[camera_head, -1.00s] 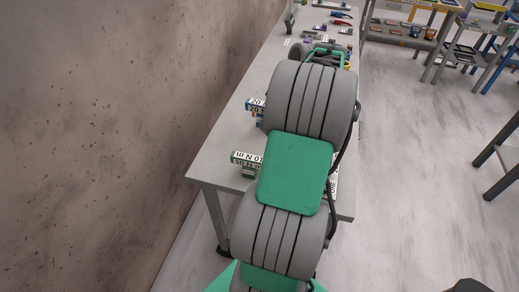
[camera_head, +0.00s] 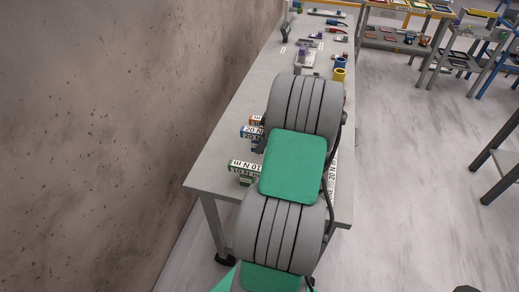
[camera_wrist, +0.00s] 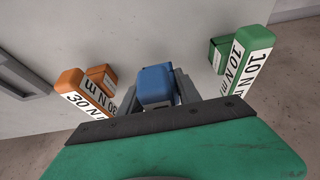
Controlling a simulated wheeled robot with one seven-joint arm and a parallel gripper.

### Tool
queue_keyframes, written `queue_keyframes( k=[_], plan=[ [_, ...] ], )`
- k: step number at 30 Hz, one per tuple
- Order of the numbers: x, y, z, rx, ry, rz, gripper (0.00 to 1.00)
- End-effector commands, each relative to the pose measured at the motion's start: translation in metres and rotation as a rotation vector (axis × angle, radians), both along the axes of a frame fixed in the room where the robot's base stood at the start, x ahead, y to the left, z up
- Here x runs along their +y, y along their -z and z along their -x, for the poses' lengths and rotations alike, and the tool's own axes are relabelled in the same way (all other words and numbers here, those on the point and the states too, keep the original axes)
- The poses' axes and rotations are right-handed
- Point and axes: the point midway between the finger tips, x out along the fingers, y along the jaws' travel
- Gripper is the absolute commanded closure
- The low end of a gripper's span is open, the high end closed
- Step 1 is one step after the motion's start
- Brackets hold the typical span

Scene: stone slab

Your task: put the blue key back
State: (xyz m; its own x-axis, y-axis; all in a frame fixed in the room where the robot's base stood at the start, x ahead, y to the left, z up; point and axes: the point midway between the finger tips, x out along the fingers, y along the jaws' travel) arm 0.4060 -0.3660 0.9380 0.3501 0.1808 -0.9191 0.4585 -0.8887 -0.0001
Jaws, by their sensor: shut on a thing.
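The blue key (camera_wrist: 155,85) shows in the wrist view as a blue block between the two grey fingers of my gripper (camera_wrist: 157,98), which is shut on it. Its lower part is hidden behind the gripper, so I cannot tell whether it touches anything. In the head view my arm hides the gripper. There, a blue piece with a white "20 N" label (camera_head: 250,132) stands on the grey table (camera_head: 215,165), between an orange piece (camera_head: 256,120) and a green piece labelled "10 N m" (camera_head: 244,166).
In the wrist view the orange "30 N m" block (camera_wrist: 84,93) lies left of the gripper and the green "10 N m" block (camera_wrist: 249,62) right. Blue and yellow cups (camera_head: 339,70) and small tools stand farther along the table. A wall (camera_head: 120,110) runs along its left side.

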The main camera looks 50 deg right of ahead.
Motion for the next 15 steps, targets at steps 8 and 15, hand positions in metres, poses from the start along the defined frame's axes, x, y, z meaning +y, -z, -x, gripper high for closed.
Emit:
queue_keyframes(
  k=[8, 15],
  plan=[
    [0.005, 0.037, -0.007, 0.000, -0.002, 0.000, 1.00],
    [0.005, 0.040, -0.007, 0.000, -0.002, 0.001, 1.00]
  ],
)
